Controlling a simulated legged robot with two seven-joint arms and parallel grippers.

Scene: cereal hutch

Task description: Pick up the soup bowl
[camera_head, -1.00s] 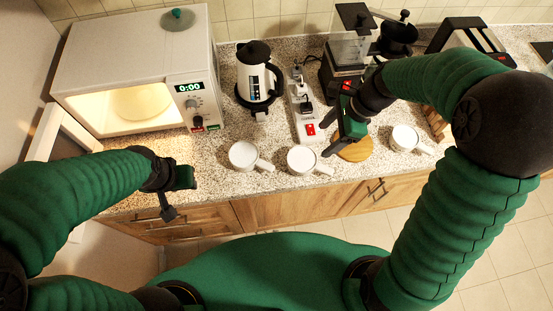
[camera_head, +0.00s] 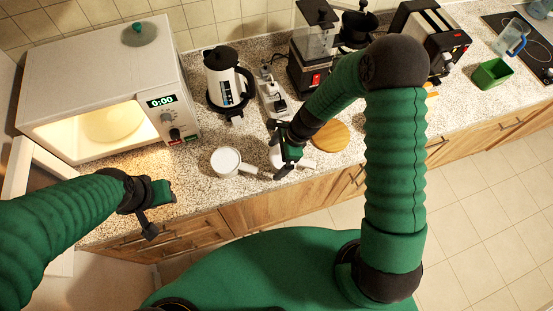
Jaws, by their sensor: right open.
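A white handled bowl (camera_head: 226,161) stands upright on the speckled counter, its handle pointing right. A second white bowl (camera_head: 275,157) stands to its right, mostly hidden behind my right gripper. My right gripper (camera_head: 285,170) is open and reaches down over that second bowl's right side. I cannot tell whether the fingers touch it. My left gripper (camera_head: 158,210) hangs empty in front of the counter at the left, away from both bowls; its jaw opening is unclear. Which one the task calls the soup bowl is not clear.
A lit, open microwave (camera_head: 100,85) stands at the left, a kettle (camera_head: 225,82) behind the bowls. A round wooden board (camera_head: 331,136) lies right of my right gripper. A grinder (camera_head: 312,50), toaster (camera_head: 432,40) and green container (camera_head: 491,73) stand farther right.

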